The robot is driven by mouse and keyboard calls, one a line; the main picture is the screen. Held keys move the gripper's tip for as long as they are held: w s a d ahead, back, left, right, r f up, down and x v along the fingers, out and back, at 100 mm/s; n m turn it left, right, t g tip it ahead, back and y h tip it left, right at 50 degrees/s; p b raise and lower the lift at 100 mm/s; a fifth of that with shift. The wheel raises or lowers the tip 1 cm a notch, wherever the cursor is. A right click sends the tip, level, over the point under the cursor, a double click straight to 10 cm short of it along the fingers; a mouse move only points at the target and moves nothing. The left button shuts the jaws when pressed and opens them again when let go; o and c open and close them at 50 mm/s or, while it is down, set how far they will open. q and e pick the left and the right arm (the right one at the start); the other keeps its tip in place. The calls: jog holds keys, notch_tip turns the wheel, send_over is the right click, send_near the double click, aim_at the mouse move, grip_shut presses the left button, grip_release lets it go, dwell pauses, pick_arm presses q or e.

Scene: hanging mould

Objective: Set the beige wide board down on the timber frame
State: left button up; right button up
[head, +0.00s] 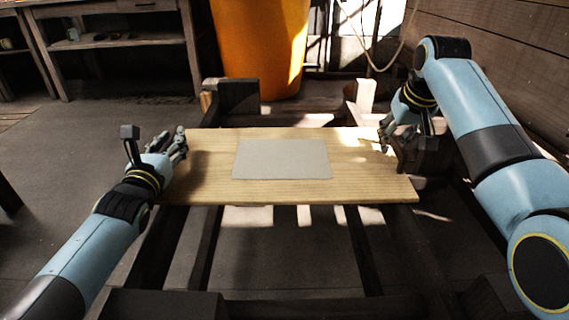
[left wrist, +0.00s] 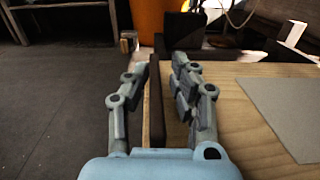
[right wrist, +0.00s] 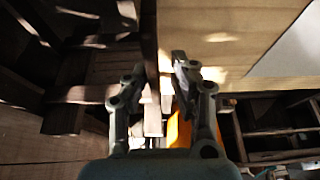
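The beige wide board (head: 200,180) lies flat and level across the timber frame (head: 365,250), with a grey sheet (head: 283,158) on its middle. I cannot tell if its underside touches the beams all along. My left gripper (head: 180,146) is at the board's left end. In the left wrist view its fingers (left wrist: 161,65) stand apart, one outside the end of the board (left wrist: 240,140) and one over its edge. My right gripper (head: 388,135) is at the right end. In the right wrist view its fingers (right wrist: 158,65) are also apart, straddling the line of the board's edge (right wrist: 215,35).
An orange barrel (head: 262,45) stands behind the frame. A workbench (head: 115,45) is at the back left and a plank wall (head: 500,60) on the right. Frame posts (head: 239,96) rise behind the board. The floor at left (head: 70,130) is clear.

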pick_arm(q)
jog(key=shift+o, duration=1)
jog(key=shift+r, duration=0.1)
pick_arm(e)
jog(key=shift+o, duration=1)
jog(key=shift+r, duration=0.15)
jog(key=shift+d, duration=0.1)
pick_arm(q)
jog(key=shift+a, duration=0.1)
jog(key=shift+s, duration=0.1)
jog(key=s, duration=0.7)
jog(key=shift+a, duration=0.2)
pick_arm(e)
jog(key=shift+d, duration=0.1)
pick_arm(q)
jog(key=shift+s, duration=0.15)
pick_arm(e)
jog(key=shift+r, duration=0.25)
jog(key=v, duration=1.1)
jog(key=shift+s+r, duration=0.15)
jog(key=shift+r, duration=0.05)
pick_arm(q)
jog(key=shift+f, duration=0.2)
